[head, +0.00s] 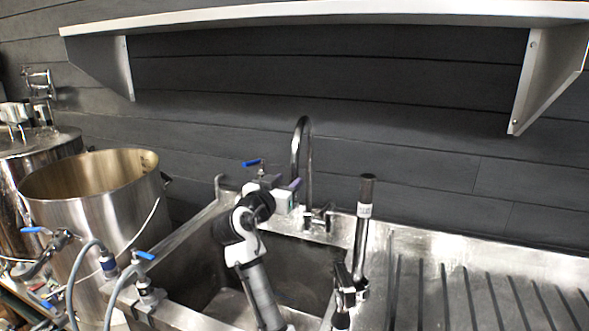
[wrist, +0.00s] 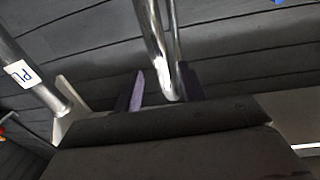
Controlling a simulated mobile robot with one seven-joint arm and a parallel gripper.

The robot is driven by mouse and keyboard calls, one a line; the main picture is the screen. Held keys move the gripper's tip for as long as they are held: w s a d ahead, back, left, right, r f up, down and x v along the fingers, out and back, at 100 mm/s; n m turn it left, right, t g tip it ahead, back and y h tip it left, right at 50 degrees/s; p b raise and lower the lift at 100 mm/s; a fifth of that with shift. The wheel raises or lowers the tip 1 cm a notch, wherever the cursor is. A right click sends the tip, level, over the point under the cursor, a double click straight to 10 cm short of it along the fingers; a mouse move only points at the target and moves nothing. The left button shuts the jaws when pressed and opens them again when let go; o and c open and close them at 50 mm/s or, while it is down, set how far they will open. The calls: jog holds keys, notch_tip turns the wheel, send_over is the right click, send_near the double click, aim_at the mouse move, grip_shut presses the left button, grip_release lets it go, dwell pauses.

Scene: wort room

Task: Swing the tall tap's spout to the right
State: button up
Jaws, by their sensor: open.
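The tall tap (head: 308,165) is a chrome gooseneck at the back edge of the sink, its arched spout curving over toward the front. My gripper (head: 292,190) is raised over the sink, at the height of the spout's lower end and partly in front of the tap. In the wrist view my gripper (wrist: 160,75) is open, with a dark finger on each side of the chrome spout (wrist: 152,35). The spout lies nearer the right finger in that view; I cannot tell whether they touch.
An upright pipe with a white label (head: 365,211) stands right of the tap; its label also shows in the wrist view (wrist: 19,74). A ribbed drainboard (head: 470,290) lies right of the sink. A steel pot (head: 90,205) stands left. A shelf (head: 330,12) hangs above.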

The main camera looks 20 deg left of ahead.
aim_at(293, 177)
jog(key=shift+w+d+p, duration=0.15)
jog(key=shift+w+p, duration=0.25)
jog(key=shift+w, duration=0.95)
jog(key=shift+w+d+p, duration=0.1)
jog(key=shift+w+p, duration=0.25)
jog(key=shift+w, duration=0.95)
grip_shut()
